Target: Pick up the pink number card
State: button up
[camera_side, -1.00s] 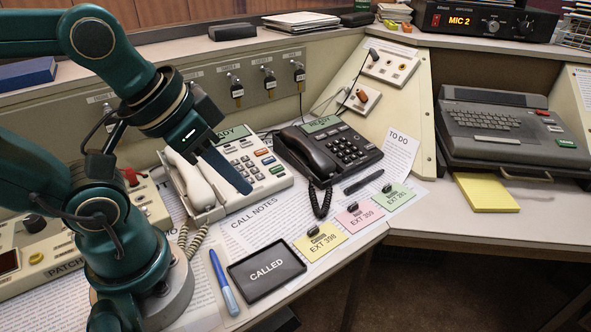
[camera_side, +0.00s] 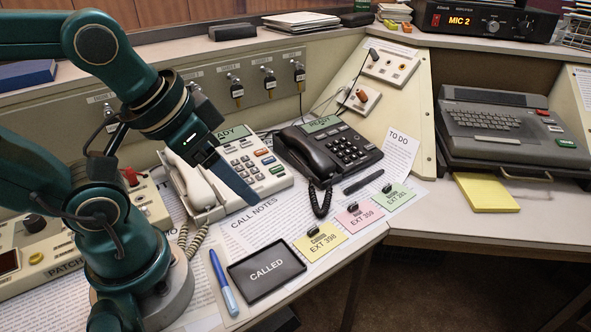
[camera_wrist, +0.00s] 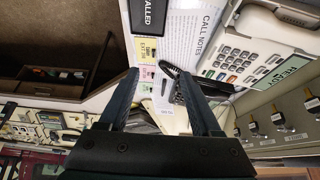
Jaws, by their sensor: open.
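The pink number card (camera_side: 360,217), marked EXT 359, lies on the desk near its front edge with a small dark clip-like grip on its top edge. It stands between the yellow card (camera_side: 321,242) and the green card (camera_side: 394,196). In the wrist view the pink card (camera_wrist: 147,73) shows small, between the fingers and nearer the left one. My gripper (camera_side: 254,200) is open and empty, in the air in front of the white phone and to the left of the card. Both fingers show apart in the wrist view (camera_wrist: 160,71).
A black CALLED tray (camera_side: 266,271) and a blue marker (camera_side: 223,282) lie at the front. The white phone (camera_side: 240,165) and black phone (camera_side: 330,150) stand behind. A black pen (camera_side: 363,181) lies behind the cards. The call notes sheet (camera_side: 262,228) lies flat.

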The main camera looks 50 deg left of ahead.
jog(key=w+d+r+n+h, duration=0.1)
jog(key=w+d+r+n, duration=0.1)
jog(key=w+r+n, duration=0.45)
jog(key=n+g+h, duration=0.3)
jog(key=n+g, duration=0.1)
jog(key=n, duration=0.6)
send_over(351, 205)
jog(key=a, duration=0.1)
notch_tip(351, 205, down, 7)
jog(key=shift+n+g+h, duration=0.3)
jog(key=shift+n+g, duration=0.15)
jog(key=shift+g, duration=0.45)
jog(key=f, duration=0.3)
jog(key=a+f, duration=0.1)
jog(key=f, duration=0.3)
jog(key=w+a+f, duration=0.1)
jog(key=f, duration=0.2)
jog(key=shift+a+f, duration=0.1)
jog(key=shift+f, duration=0.15)
jog(key=shift+x, duration=2.4)
jog(key=shift+a, duration=0.1)
grip_shut()
